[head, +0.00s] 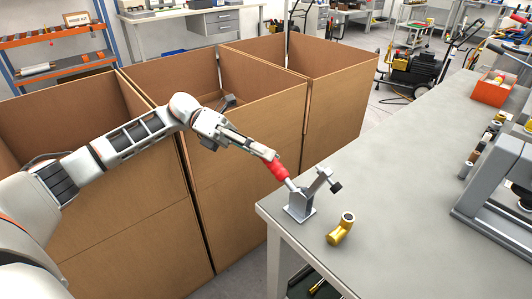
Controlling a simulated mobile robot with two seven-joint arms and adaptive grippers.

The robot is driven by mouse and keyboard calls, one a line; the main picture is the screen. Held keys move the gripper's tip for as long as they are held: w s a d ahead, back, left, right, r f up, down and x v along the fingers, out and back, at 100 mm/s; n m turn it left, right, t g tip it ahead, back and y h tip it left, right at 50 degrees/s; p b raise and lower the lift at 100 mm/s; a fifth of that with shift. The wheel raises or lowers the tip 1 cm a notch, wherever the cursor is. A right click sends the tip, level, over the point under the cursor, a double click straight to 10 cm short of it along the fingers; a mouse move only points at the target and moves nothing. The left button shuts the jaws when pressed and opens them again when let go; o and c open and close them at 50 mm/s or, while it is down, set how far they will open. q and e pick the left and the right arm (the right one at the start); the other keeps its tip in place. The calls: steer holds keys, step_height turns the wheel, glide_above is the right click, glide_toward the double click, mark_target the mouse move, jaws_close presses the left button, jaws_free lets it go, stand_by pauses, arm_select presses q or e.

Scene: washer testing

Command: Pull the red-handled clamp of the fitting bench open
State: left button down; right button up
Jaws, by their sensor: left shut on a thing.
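The clamp (300,205) stands at the near left corner of the grey bench (390,172). Its red handle (277,168) points up and left, out over the bench's edge. Its short arm with a dark tip (327,182) is tilted up to the right. My left gripper (266,156) is shut on the upper end of the red handle; its fingers partly hide that end. A brass elbow fitting (341,229) rests on the bench beside the clamp, clear of its arm. My right gripper is not in view.
Tall open brown boxes (245,130) stand left of the bench, under my left arm. A grey metal frame (490,190) stands on the bench at right, near several small fittings. A red bin (492,88) sits farther back. The bench middle is clear.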

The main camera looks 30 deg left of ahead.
arm_select(q)
steer(key=c, duration=1.8)
jaws_free()
steer(key=a, duration=0.4)
steer(key=a+r, duration=0.1)
steer(key=a, duration=0.7)
steer(key=shift+w+r, duration=0.1)
steer(key=shift+r, duration=0.25)
